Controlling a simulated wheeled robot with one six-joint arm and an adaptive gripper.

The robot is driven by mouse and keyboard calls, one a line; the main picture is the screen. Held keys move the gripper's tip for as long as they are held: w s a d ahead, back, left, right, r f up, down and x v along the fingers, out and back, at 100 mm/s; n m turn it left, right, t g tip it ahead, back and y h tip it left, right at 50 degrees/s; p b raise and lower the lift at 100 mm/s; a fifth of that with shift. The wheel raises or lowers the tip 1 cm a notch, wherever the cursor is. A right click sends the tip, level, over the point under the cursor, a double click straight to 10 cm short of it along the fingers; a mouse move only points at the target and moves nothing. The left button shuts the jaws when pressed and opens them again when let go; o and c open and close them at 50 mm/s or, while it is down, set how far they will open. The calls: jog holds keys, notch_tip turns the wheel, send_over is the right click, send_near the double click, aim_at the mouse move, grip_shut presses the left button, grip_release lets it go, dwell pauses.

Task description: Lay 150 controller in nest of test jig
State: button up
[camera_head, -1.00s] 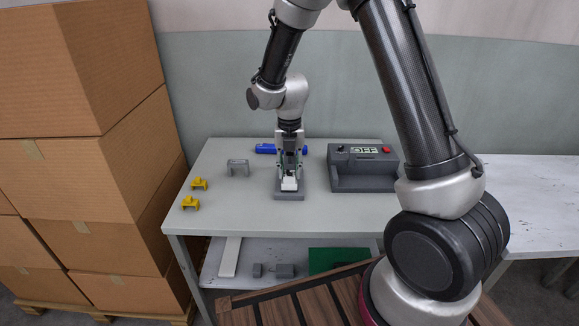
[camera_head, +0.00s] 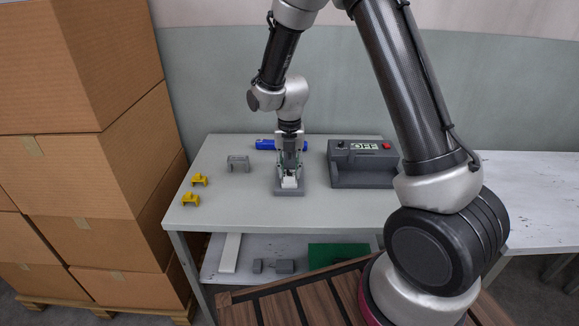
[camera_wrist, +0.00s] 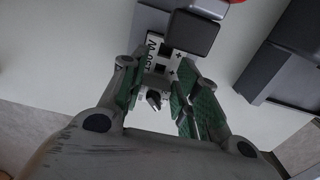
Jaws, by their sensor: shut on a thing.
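My gripper (camera_head: 290,178) points down over the middle of the table and is shut on the white 150 controller (camera_head: 290,183). In the wrist view the controller (camera_wrist: 156,68) shows printed "150 W" lettering and a plus mark between the green-padded fingers. A low grey block (camera_head: 289,192) is directly below it; whether the controller touches this block cannot be told. A dark grey unit with a lit display and a red button (camera_head: 363,168) stands to the right. The fingers hide part of the controller.
Two yellow clips (camera_head: 190,199) and a grey bracket (camera_head: 238,164) lie on the left of the table (camera_head: 235,205). A blue cylinder (camera_head: 268,144) lies behind my gripper. A shelf below holds a green board (camera_head: 338,256). Cardboard boxes (camera_head: 90,170) are stacked at left.

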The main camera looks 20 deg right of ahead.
jog(key=shift+f, duration=0.1)
jog(key=o, duration=1.2)
